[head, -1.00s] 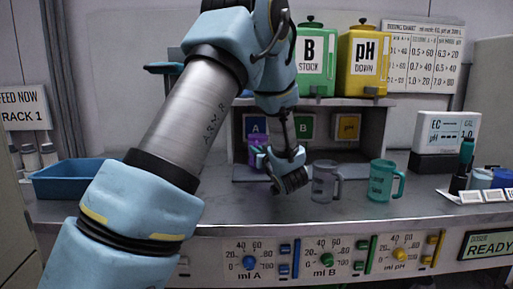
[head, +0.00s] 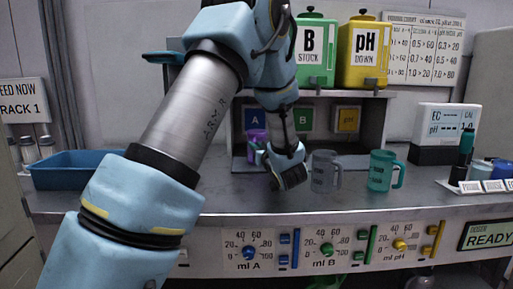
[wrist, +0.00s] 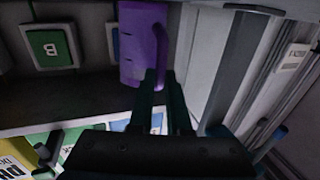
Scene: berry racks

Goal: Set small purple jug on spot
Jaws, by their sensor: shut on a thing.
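The small purple jug (head: 256,139) stands under the blue A sign in the dispenser bay, partly hidden by my arm in the head view. In the wrist view the purple jug (wrist: 141,48) shows large, with its handle towards my fingers. My gripper (wrist: 158,84) is shut on the handle. In the head view my gripper (head: 262,157) is mostly hidden beside the jug. A dark flat strip (head: 240,163) lies at the front of the bay. I cannot tell whether the jug's base touches it, and no marked spot is clear.
A grey jug (head: 325,172) and a teal jug (head: 381,171) stand on the counter right of my gripper. A blue tray (head: 75,172) is at left. The shelf with green B (head: 316,50) and yellow pH (head: 364,54) containers overhangs the bay. The front counter is clear.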

